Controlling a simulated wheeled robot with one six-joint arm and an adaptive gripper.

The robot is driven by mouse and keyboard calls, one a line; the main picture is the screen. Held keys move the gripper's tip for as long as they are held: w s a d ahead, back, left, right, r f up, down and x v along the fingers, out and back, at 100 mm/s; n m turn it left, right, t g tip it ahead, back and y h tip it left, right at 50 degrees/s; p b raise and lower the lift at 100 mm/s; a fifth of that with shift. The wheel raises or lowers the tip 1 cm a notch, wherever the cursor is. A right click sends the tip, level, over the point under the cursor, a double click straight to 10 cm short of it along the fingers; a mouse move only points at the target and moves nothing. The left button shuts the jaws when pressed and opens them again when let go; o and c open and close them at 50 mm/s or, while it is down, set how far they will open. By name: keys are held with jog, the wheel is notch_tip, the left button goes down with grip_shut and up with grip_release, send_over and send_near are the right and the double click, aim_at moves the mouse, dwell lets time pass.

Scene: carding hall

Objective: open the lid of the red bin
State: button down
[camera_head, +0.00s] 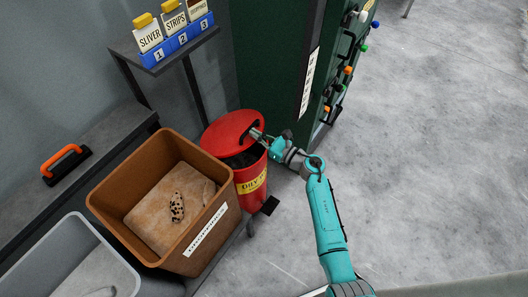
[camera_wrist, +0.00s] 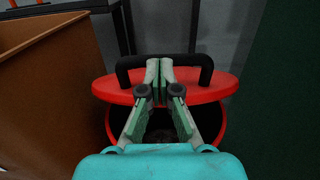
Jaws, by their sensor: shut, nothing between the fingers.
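The red bin (camera_head: 250,180) stands on the floor with a yellow label on its front. Its red lid (camera_head: 224,132) is tilted up, and a dark gap shows between the lid and the near rim. In the wrist view the lid (camera_wrist: 112,90) has a black handle (camera_wrist: 125,68) on it, and the dark inside of the bin shows below. My gripper (camera_wrist: 159,68) is shut and empty. Its fingertips overlap the middle of the handle and the lid; I cannot tell if they touch. In the head view my gripper (camera_head: 256,134) reaches in from the right over the bin.
A brown box (camera_head: 118,195) stands left of the bin, close beside it. A dark green cabinet (camera_head: 275,60) with knobs on its side stands right behind the bin. A shelf with blue numbered holders (camera_head: 182,42) is above. Grey floor (camera_head: 430,150) is clear at right.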

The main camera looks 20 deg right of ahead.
jog(key=w+a+r, duration=0.6)
jog(key=w+r, duration=0.2)
jog(key=r, duration=0.2)
jog(key=w+a+r+g+h, duration=0.1)
jog(key=w+a+r, duration=0.3)
jog(key=w+a, duration=0.5)
jog(key=shift+w+r+g+h, duration=0.15)
jog(key=shift+w+g+h, duration=0.4)
jog(key=shift+w, duration=1.25)
jog(key=shift+d, duration=0.1)
